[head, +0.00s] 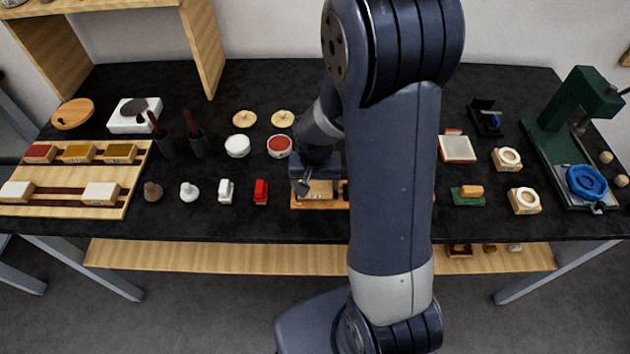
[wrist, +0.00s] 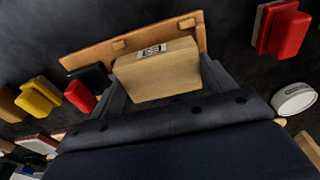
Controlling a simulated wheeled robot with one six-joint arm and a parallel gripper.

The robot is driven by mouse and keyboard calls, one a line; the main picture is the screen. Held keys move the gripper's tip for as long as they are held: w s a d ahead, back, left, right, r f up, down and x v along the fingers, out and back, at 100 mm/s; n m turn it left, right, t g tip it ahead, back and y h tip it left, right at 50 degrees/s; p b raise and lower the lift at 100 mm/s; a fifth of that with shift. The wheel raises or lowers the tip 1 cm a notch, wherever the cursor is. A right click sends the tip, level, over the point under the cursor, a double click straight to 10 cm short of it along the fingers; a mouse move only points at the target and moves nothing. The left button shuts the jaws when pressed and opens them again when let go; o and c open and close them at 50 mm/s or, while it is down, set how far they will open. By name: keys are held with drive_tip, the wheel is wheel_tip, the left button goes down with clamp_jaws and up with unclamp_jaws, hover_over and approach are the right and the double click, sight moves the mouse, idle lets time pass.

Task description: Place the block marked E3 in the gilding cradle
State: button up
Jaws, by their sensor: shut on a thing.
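A pale tan block (wrist: 155,74) with a small white label on its edge is between the fingers of my gripper (head: 316,185). The label's marking is too small to read surely. In the head view the block (head: 320,190) shows just below the gripper. A wooden piece with a raised strip and small stops, which looks like the gilding cradle (head: 318,204), lies under the gripper near the table's front edge. In the wrist view the cradle (wrist: 185,24) shows just beyond the block. I cannot tell whether they touch. My arm hides the cradle's right part.
A wooden rack (head: 70,214) with several coloured and cream blocks is at left. A red object (head: 261,191) and a white one (head: 226,191) stand left of the cradle. A green press (head: 570,130) is at right. My arm hides the table's middle.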

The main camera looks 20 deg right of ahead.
sight(315, 190)
drive_tip(key=shift+s+f+b, duration=0.1)
drive_tip(key=shift+f+b, duration=0.55)
drive_tip(key=o, duration=1.1)
drive_tip(key=shift+s+f, duration=0.15)
drive_tip(key=shift+c, duration=0.2)
drive_tip(key=shift+r+p, duration=0.3)
drive_tip(key=shift+p, duration=0.05)
wheel_tip(315, 190, up, 13)
drive_tip(key=shift+s+a, duration=0.2)
drive_tip(key=shift+s, duration=0.25)
